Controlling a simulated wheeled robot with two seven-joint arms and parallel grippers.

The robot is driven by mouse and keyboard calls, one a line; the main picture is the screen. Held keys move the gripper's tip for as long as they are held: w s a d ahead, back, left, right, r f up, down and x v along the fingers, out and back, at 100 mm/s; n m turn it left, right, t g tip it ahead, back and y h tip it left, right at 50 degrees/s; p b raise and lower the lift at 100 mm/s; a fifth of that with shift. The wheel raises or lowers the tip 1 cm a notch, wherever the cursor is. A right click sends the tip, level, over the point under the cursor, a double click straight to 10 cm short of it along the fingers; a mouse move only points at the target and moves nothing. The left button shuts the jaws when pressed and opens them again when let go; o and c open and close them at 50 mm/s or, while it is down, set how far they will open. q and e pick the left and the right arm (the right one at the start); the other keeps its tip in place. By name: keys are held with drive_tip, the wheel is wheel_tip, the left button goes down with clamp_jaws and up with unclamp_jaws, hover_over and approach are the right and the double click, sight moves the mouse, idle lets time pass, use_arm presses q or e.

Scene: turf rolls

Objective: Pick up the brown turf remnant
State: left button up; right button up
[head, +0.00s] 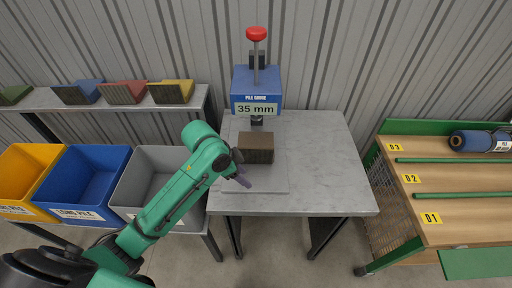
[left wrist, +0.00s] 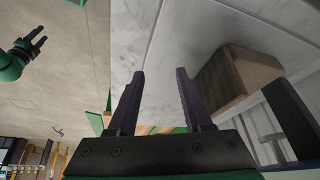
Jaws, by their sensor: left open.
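The brown turf remnant (head: 256,141) is a dark brown block on the grey table, just in front of the blue pile gauge. It also shows in the left wrist view (left wrist: 238,75), to the right of my fingers. My left gripper (head: 243,178) is open and empty, at the near left side of the block and apart from it. Its two dark fingers (left wrist: 158,90) stand apart in the left wrist view with nothing between them. My right gripper (left wrist: 32,42) shows small at the upper left of the left wrist view, its fingers apart.
The pile gauge (head: 256,85) reads 35 mm and has a red knob on top. Yellow, blue (head: 88,165) and grey bins stand left, below a shelf (head: 120,101) with several coloured turf pieces. A wooden rack (head: 455,177) with a blue roll (head: 470,140) stands right. The table's right half is clear.

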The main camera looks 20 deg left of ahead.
sight(247, 147)
use_arm(q)
drive_tip(key=w+a+r+m, duration=0.1)
drive_tip(key=r, duration=0.1)
drive_tip(key=w+r+m, duration=0.1)
drive_tip(key=w+r, duration=0.1)
drive_tip(key=w+a+r+m, duration=0.1)
drive_tip(key=w+r, duration=0.1)
drive_tip(key=shift+a+r+g, duration=0.1)
drive_tip(key=shift+a+g, duration=0.2)
drive_tip(key=w+a+r+m, duration=0.2)
drive_tip(key=a+r, duration=0.2)
drive_tip(key=r, duration=0.3)
drive_tip(key=p+x, duration=0.1)
drive_tip(key=x, duration=0.3)
drive_tip(key=p+x, duration=0.1)
drive_tip(key=x, duration=0.4)
drive_tip(key=d+p+x, duration=0.1)
drive_tip(key=x, duration=0.4)
drive_tip(key=shift+s+d, duration=0.1)
drive_tip(key=shift+s, duration=0.1)
drive_tip(key=shift+w+d+f, duration=0.1)
drive_tip(key=shift+f, duration=0.2)
clamp_jaws()
